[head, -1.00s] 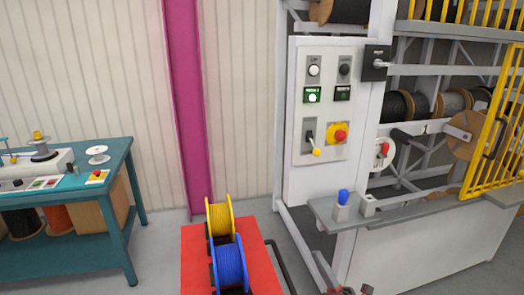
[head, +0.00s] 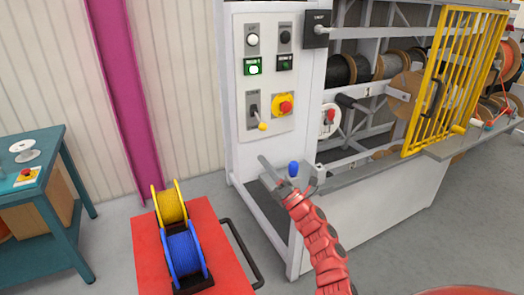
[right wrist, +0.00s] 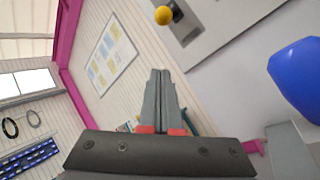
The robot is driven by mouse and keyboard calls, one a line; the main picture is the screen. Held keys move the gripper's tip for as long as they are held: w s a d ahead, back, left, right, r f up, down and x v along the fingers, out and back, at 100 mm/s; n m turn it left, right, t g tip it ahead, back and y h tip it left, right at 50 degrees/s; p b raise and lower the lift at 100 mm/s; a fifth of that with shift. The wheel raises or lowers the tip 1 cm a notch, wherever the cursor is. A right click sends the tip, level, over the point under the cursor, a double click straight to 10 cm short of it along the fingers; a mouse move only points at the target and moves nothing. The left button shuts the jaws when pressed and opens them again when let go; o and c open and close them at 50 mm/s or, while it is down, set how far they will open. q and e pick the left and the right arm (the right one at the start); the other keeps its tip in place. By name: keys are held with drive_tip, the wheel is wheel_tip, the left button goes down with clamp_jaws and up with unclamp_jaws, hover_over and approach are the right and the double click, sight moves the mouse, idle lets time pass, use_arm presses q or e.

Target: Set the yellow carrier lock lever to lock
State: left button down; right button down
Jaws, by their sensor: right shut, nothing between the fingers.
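The yellow carrier lock lever (head: 263,127) is on the white control panel. The knob also shows at the top of the right wrist view (right wrist: 163,15). The plate's lettering is too small to read. My right gripper (head: 264,160) is below the lever and apart from it, in front of the lower panel. Its fingers are shut and empty, and in the right wrist view the fingertips (right wrist: 160,73) lie below the knob. My left gripper is not in view.
A blue knob (head: 293,169) stands close to the right gripper and looms in the right wrist view (right wrist: 297,80). A red emergency button (head: 286,107) is right of the lever. A red cart (head: 222,250) with yellow and blue reels is at lower left. A yellow cage (head: 455,80) is at right.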

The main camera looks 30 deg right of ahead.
sight(259, 120)
drive_tip(key=w+d+r+p, duration=0.1)
drive_tip(key=w+r+p, duration=0.3)
drive_tip(key=w+r, duration=0.1)
drive_tip(key=shift+w+r+p, duration=0.3)
drive_tip(key=shift+r+p, duration=0.1)
drive_tip(key=shift+r, duration=0.25)
